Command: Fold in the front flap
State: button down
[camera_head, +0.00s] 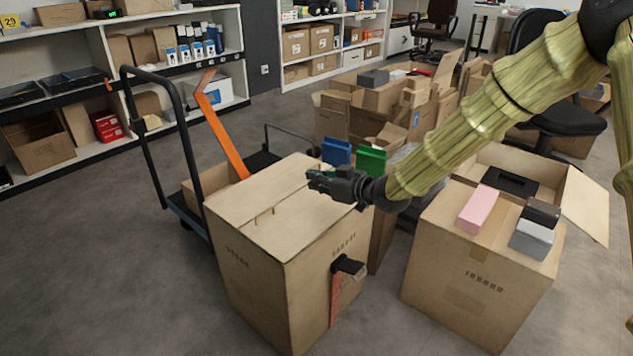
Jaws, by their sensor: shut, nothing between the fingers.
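A brown carton (262,270) stands on the floor in the middle of the view, one corner towards me. Its top (268,203) looks mostly covered by flaps, with a seam and small slits across it. I cannot tell which panel is the front flap; none clearly stands up on the near side. My gripper (314,180) is shut and empty. It reaches in from the right, over or beside the carton's right top edge, pointing left. I cannot tell whether it touches the cardboard. My gripper and wrist hide part of that edge.
A black and orange tool (347,268) is at the carton's right face. Blue (337,152) and green (371,161) items stand behind. A second carton (474,275) at right carries a pink box (478,209). A hand truck (186,140) stands behind left. Floor at front left is clear.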

notch_tip(320, 180, up, 5)
jog(key=p, duration=0.4)
jog(key=shift+r, duration=0.1)
jog(key=shift+d, duration=0.1)
